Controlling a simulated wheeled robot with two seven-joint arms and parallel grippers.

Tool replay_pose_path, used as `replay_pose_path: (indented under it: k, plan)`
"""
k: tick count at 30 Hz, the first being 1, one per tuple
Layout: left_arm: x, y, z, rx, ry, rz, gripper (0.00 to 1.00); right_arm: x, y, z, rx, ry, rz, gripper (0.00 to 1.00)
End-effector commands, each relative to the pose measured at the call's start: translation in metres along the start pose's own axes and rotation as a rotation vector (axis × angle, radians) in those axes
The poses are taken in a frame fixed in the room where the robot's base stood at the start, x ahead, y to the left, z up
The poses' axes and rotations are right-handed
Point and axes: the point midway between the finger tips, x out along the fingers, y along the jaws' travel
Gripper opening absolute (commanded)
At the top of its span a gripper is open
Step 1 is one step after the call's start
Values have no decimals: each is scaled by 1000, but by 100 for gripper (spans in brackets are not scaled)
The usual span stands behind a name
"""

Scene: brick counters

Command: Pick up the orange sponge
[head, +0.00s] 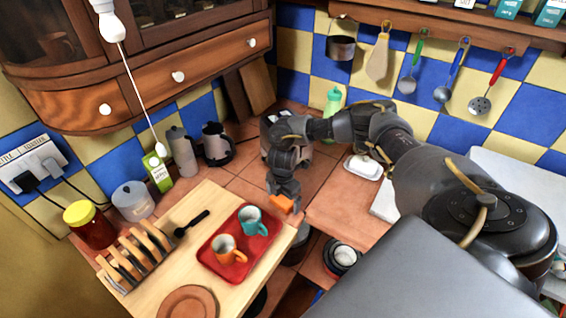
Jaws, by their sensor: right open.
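The orange sponge (283,204) is a small bright orange block near the front edge of the tiled counter, just right of the wooden board. My right gripper (284,192) points down directly over it, with its open fingers at the sponge and covering part of it. I cannot tell whether the fingers touch the sponge or whether it rests on the counter. My left gripper is not in view.
A red tray (212,262) with a teal mug (251,221) and an orange mug (227,249) lies on the wooden board (187,215), left of the gripper. A white soap dish (363,167) stands right. Bare tiles (325,203) lie between.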

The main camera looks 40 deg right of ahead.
Motion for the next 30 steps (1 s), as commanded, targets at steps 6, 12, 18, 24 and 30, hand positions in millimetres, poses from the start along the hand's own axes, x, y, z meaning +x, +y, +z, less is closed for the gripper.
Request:
replay_pose_path:
  k: [6, 12, 18, 24, 30]
  plan:
    - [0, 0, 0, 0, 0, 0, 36, 1, 0, 0, 0, 0, 0, 100]
    - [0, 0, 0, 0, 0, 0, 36, 1, 0, 0, 0, 0, 0, 74]
    - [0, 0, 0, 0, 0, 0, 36, 1, 0, 0, 1, 0, 0, 55]
    - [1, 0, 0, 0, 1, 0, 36, 0, 0, 0, 1, 0, 0, 55]
    - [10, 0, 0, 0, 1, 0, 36, -11, 1, 0, 0, 1, 3, 55]
